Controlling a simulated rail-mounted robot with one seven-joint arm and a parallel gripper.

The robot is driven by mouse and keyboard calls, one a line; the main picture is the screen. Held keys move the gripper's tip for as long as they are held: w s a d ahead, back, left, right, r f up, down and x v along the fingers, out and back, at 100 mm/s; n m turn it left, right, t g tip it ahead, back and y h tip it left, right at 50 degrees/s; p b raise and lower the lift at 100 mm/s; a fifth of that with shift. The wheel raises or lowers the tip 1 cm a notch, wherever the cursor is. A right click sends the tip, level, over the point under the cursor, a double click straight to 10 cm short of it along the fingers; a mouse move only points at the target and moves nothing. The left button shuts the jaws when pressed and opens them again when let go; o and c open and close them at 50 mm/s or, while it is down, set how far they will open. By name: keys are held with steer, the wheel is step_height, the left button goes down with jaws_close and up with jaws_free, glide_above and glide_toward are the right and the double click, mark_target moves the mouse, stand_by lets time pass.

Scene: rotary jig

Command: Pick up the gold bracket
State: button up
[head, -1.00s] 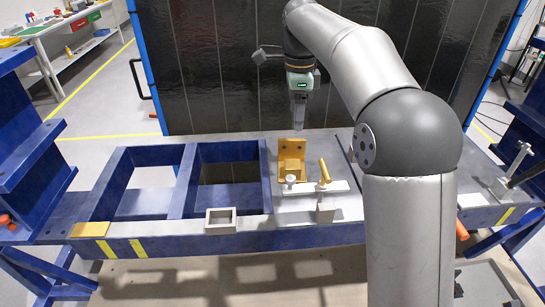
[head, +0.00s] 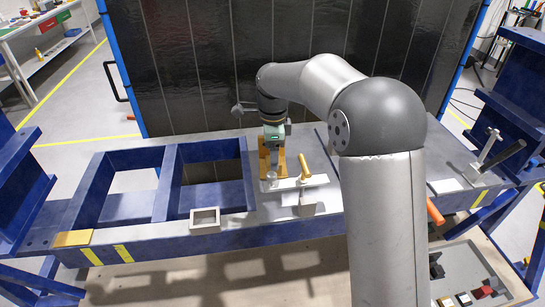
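The gold bracket (head: 264,167) stands on the blue jig frame (head: 250,206), behind a clamp. My gripper (head: 273,165) points down at the bracket, and its wrist and fingers cover the bracket's middle. Gold shows on both sides of the fingers. The fingertips are too small and too hidden to tell whether they touch or grip the bracket.
A clamp with a gold handle (head: 303,167) stands on a light plate just in front of the bracket. A small grey open box (head: 205,220) sits on the frame's front edge to the left. Another clamp (head: 487,150) stands at the right. A dark panel (head: 200,70) rises behind.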

step_height(320, 180, down, 4)
steer(key=shift+s+d+r+p, duration=0.15)
steer(key=shift+r+p, duration=0.1)
steer(key=shift+p, duration=0.1)
steer(key=c, duration=1.4)
steer(key=shift+r, duration=0.15)
